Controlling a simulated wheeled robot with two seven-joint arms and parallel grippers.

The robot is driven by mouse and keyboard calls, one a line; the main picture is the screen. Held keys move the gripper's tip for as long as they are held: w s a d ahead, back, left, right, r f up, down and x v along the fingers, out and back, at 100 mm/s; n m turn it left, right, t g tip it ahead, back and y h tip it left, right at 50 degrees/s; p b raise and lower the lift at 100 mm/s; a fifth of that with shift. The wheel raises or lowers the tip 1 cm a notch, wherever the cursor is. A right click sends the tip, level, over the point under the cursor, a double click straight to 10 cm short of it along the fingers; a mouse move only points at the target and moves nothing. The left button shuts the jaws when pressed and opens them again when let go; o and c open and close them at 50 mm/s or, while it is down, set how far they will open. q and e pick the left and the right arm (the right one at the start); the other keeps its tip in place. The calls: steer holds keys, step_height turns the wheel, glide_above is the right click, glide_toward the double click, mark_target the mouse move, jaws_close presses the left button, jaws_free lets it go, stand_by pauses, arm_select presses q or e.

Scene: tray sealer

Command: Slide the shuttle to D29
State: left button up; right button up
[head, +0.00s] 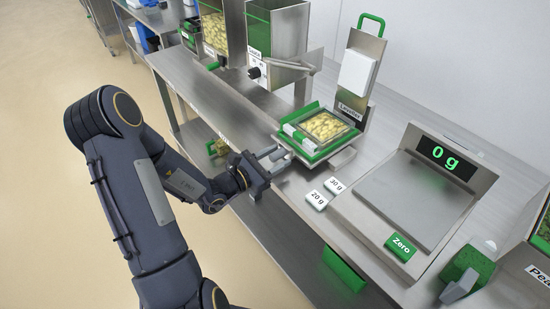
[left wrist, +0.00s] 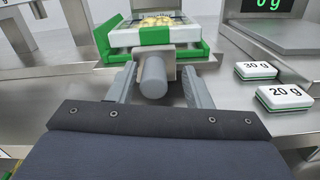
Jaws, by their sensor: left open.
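The shuttle (head: 290,143) is a green carriage on the steel bench, below the upright plate marked "Leveler". It carries a clear tray of yellowish food (head: 325,127). In the left wrist view the green shuttle (left wrist: 155,53) is straight ahead, with a grey cylindrical knob (left wrist: 153,78) on its near side. My left gripper (head: 274,157) is open at the shuttle's near left side. In the left wrist view its fingers (left wrist: 157,87) stand on either side of the knob, with visible gaps. I cannot read a D29 label. My right gripper is not in view.
Right of the shuttle are the 30 g block (head: 335,185), the 20 g block (head: 317,200) and a scale (head: 415,200) reading 0 g. Steel hoppers (head: 275,40) stand behind left. The floor at left is clear.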

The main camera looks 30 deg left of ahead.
arm_select(q)
steer(key=v, duration=0.8)
steer(key=shift+w, duration=0.1)
steer(key=s+d+r+m+g+h+p, duration=0.3)
steer(key=s+d+r+m+g, duration=0.25)
steer(key=d+r+m, duration=0.2)
steer(key=s+d+r+m+g+h+p, duration=0.3)
steer(key=s+d+r+m+g, duration=0.25)
steer(key=d+m, duration=0.3)
steer(key=s+a+r+m+y+p, duration=0.5)
steer(key=s+m+y, duration=0.3)
steer(key=m, duration=0.4)
steer(key=shift+r+y, duration=0.6)
steer(key=shift+w, duration=0.1)
